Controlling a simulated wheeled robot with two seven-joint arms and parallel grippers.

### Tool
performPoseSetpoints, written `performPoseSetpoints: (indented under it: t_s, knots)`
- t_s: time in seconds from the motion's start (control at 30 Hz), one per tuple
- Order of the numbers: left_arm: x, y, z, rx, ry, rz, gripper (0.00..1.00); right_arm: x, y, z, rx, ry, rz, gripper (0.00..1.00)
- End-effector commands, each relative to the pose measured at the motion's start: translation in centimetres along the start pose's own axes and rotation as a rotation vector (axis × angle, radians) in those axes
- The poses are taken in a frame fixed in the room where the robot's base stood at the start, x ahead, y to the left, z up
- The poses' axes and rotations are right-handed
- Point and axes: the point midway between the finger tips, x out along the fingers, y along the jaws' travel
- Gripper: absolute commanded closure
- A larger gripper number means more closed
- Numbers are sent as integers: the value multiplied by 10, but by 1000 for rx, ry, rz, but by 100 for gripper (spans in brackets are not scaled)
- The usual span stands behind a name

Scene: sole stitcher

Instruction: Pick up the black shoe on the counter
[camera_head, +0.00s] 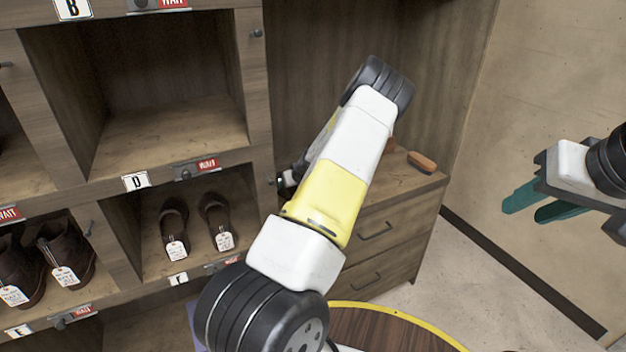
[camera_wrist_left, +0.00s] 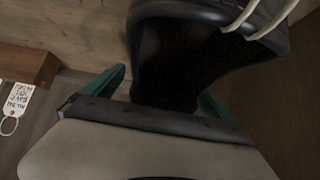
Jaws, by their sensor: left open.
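The black shoe (camera_wrist_left: 165,60) with pale laces fills the upper middle of the left wrist view. My left gripper (camera_wrist_left: 160,92) is open, with one teal finger on each side of a narrow dark part of the shoe; I cannot tell whether they touch it. In the head view my left arm hides the shoe and most of the left gripper. The wooden counter (camera_head: 410,181) shows behind that arm. My right gripper (camera_head: 540,205) is at the far right, its two teal fingers apart and empty, away from the counter.
A brown brush-like block (camera_head: 422,162) lies on the counter's right end. A shelf unit at left holds tagged brown shoes (camera_head: 174,228) in its compartments. A round wooden surface with a yellow rim (camera_head: 355,304) is at the bottom. A white tag (camera_wrist_left: 17,100) shows in the left wrist view.

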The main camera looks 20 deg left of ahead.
Motion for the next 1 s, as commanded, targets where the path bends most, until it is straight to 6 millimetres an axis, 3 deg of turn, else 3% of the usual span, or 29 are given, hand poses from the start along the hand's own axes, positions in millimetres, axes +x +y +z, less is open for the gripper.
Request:
performPoseSetpoints:
  t_s: [0.07, 0.5, 0.77, 1.0]
  knots:
    - [0, 0, 0, 0, 0, 0, 8, 0, 0, 0, 0, 0, 0, 64]
    - [0, 0, 0, 1, 0, 0, 94, 0, 0, 0, 0, 0, 0, 64]
    - [-2, 1, -3, 0, 3, 1, 95, 0, 0, 0, 0, 0, 0, 64]
    - [-28, 1, -29, -3, 5, 4, 95, 0, 0, 0, 0, 0, 0, 64]
